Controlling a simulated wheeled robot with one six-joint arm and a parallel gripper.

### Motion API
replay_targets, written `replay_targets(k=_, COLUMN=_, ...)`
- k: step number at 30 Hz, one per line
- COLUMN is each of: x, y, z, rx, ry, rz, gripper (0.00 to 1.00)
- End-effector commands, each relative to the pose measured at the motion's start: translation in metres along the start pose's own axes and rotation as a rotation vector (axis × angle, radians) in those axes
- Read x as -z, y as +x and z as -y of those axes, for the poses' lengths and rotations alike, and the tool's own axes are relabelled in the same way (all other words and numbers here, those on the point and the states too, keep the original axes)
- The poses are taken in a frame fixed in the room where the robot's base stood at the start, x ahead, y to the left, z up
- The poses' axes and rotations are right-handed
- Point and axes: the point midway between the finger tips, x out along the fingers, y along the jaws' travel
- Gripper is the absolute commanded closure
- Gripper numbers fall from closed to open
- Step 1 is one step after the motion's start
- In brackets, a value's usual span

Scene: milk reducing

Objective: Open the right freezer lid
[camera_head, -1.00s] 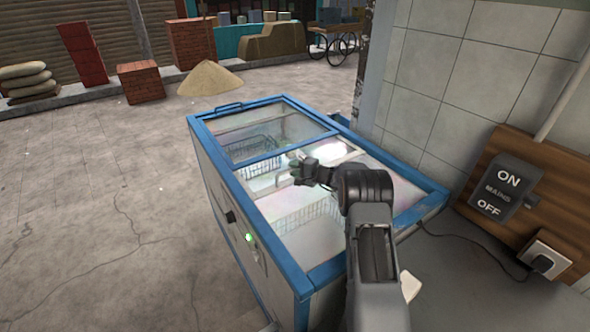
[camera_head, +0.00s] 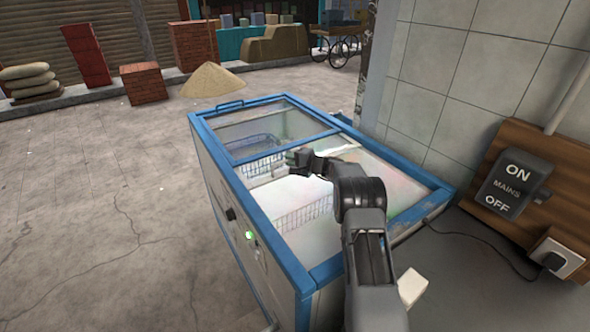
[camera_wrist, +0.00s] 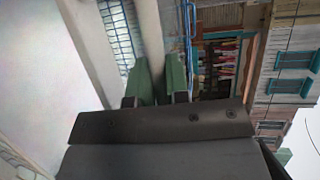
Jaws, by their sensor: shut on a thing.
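The blue-framed chest freezer (camera_head: 262,232) stands before me with glass sliding lids on top. A pale bar (camera_head: 262,176), apparently the edge of the right lid, crosses the freezer just on the near side of the blue crossbar. My gripper (camera_head: 297,159) is at this bar. In the wrist view, my green-tipped fingers (camera_wrist: 160,78) are shut on the cream bar (camera_wrist: 148,30). The exact contact is partly hidden by the fingers. The near part of the freezer interior shows, with a wire basket (camera_head: 303,212).
A tiled wall (camera_head: 470,70) and a wooden board with a mains switch (camera_head: 508,188) stand close on the right. Another basket (camera_head: 258,163) lies under the far glass. The paved ground (camera_head: 100,210) to the left is clear.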

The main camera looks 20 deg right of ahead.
Motion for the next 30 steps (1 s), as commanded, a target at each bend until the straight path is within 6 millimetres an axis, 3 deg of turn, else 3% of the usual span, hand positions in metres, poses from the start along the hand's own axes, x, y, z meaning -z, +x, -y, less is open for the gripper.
replay_targets(k=11, x=0.0022, y=0.0053, z=0.0008, rx=-0.002, ry=0.001, rz=-0.005, gripper=1.00)
replay_targets(k=12, x=0.0023, y=0.0053, z=0.0008, rx=-0.002, ry=0.001, rz=-0.005, gripper=0.82)
replay_targets(k=19, x=0.0022, y=0.0051, z=0.0010, rx=-0.002, ry=0.001, rz=-0.004, gripper=0.60)
replay_targets(k=30, x=0.0030, y=-0.0035, z=0.0011, rx=-0.001, ry=0.002, rz=-0.005, gripper=0.60)
